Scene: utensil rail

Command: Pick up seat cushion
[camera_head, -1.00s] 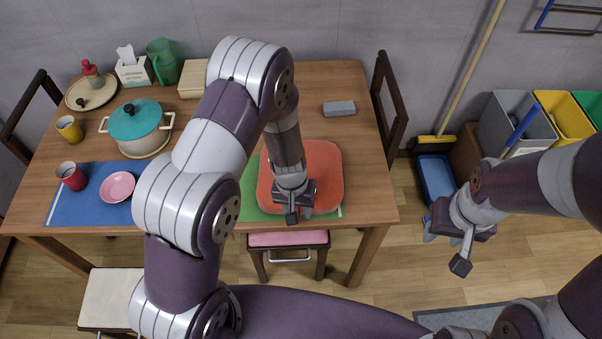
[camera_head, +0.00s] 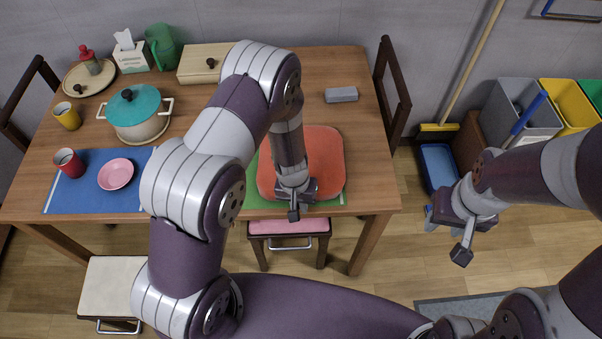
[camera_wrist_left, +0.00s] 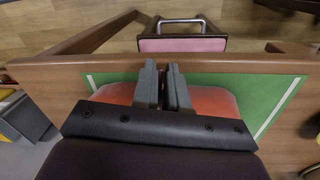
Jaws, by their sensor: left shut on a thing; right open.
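The orange-red seat cushion (camera_head: 325,152) lies flat on a green placemat (camera_head: 251,190) near the front right of the table. In the left wrist view the cushion (camera_wrist_left: 208,101) shows on both sides of my fingers, over the green mat (camera_wrist_left: 258,92). My left gripper (camera_head: 294,207) reaches down over the cushion's front part. Its two fingers (camera_wrist_left: 166,86) are close together and shut on the cushion. The exact pinch is hidden under the fingers. My right gripper (camera_head: 459,246) is open and empty, to the right of the table and away from the cushion.
The wooden table (camera_head: 345,115) also bears a teal-lidded pot (camera_head: 138,115), a pink bowl (camera_head: 116,174), a red cup (camera_head: 69,162) and a grey block (camera_head: 341,95). A pink-topped stool (camera_head: 289,227) stands before the front edge. A dark chair (camera_head: 393,95) is at the right.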

